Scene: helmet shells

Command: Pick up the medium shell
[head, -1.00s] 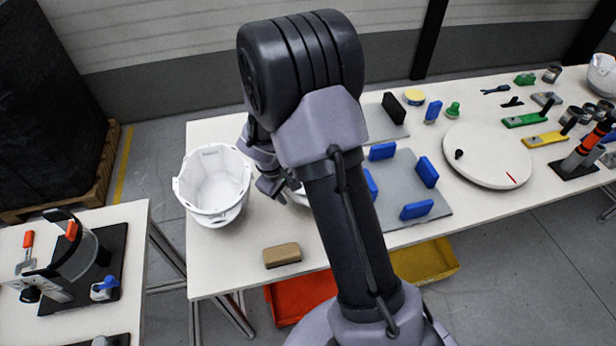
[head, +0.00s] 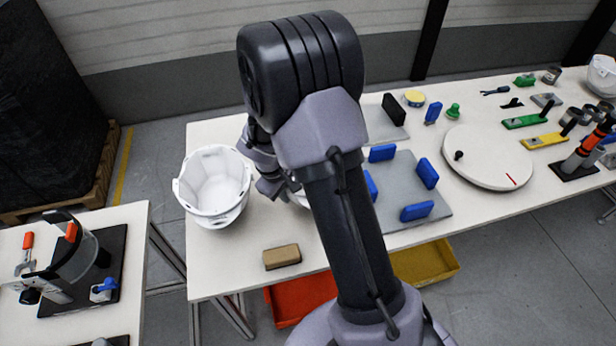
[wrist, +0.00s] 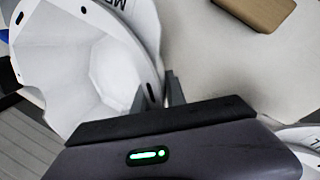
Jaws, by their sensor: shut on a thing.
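The medium shell (head: 213,183) is a white open bowl at the left end of the long table in the head view. In the wrist view the medium shell (wrist: 105,60) fills the upper left, its hollow side showing, with part of a label reading "ME". My gripper (wrist: 172,88) is shut on its rim; one finger shows beside the wall, the other is mostly hidden. In the head view my gripper (head: 270,187) is at the shell's right side, partly hidden by my arm. Clearance under the shell is hard to judge.
Another white shell (wrist: 300,138) is close by at the lower right of the wrist view, mostly hidden by my arm in the head view. A tan block (head: 282,256) lies near the table's front edge. A grey plate (head: 430,215) with blue blocks lies right of my arm.

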